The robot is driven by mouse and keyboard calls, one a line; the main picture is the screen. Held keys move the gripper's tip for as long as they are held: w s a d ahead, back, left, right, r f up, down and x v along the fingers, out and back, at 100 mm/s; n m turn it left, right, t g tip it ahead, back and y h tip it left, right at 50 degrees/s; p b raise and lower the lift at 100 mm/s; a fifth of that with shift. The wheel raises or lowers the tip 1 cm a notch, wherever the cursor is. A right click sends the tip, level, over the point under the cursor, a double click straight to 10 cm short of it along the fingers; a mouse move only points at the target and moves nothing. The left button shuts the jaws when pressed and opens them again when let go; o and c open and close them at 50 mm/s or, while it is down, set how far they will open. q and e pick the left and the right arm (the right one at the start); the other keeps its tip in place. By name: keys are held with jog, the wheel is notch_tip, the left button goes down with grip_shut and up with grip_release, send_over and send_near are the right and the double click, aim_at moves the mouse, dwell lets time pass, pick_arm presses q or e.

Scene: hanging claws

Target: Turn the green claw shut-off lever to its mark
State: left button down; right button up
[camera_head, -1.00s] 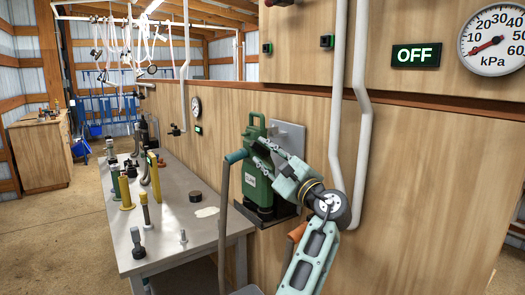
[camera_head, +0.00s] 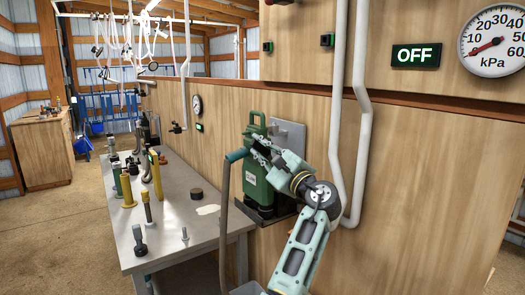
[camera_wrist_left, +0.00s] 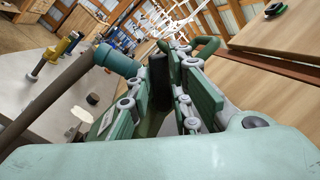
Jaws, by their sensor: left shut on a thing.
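The green unit (camera_head: 252,178) with a loop handle on top is mounted on the wooden wall beyond the bench. My left gripper (camera_head: 262,150) reaches its upper part from the right. In the left wrist view the left gripper's fingers (camera_wrist_left: 163,105) lie on both sides of a dark upright part (camera_wrist_left: 158,78) of the unit and are shut on it. I cannot tell for sure if this is the lever, and no mark is visible. The loop handle (camera_wrist_left: 207,48) stands just beyond the fingers. My right gripper is not in view.
A teal-ended dark hose or bar (camera_head: 237,156) stands left of the unit, close to the fingers. A grey bench (camera_head: 180,225) with several fittings is at the left. White pipes (camera_head: 363,130) run down the wall at right. An OFF sign (camera_head: 415,55) and kPa gauge (camera_head: 492,40) hang above.

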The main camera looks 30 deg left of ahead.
pick_arm(q)
jog(key=shift+r+m+p, duration=0.3)
jog(key=shift+m+p, duration=0.1)
jog(key=shift+p, duration=0.4)
jog(key=m+t+h+p, duration=0.1)
jog(key=m+p, duration=0.2)
jog(key=p, duration=0.2)
jog(key=w+r+m+p, duration=0.1)
jog(key=m+p, duration=0.3)
jog(key=p, duration=0.2)
jog(key=w+m+t+h+p, duration=0.1)
jog(key=m+p, duration=0.3)
jog(key=p, duration=0.2)
jog(key=shift+d+r+t+h, duration=0.3)
jog(key=shift+d+r, duration=0.05)
jog(key=shift+d, duration=0.05)
jog(key=shift+w+d+f+m+p, duration=0.1)
jog(key=shift+w+f+m+p, duration=0.15)
jog(key=shift+m+p, duration=0.6)
jog(key=c, duration=1.8)
grip_release()
jog(key=shift+o, duration=0.2)
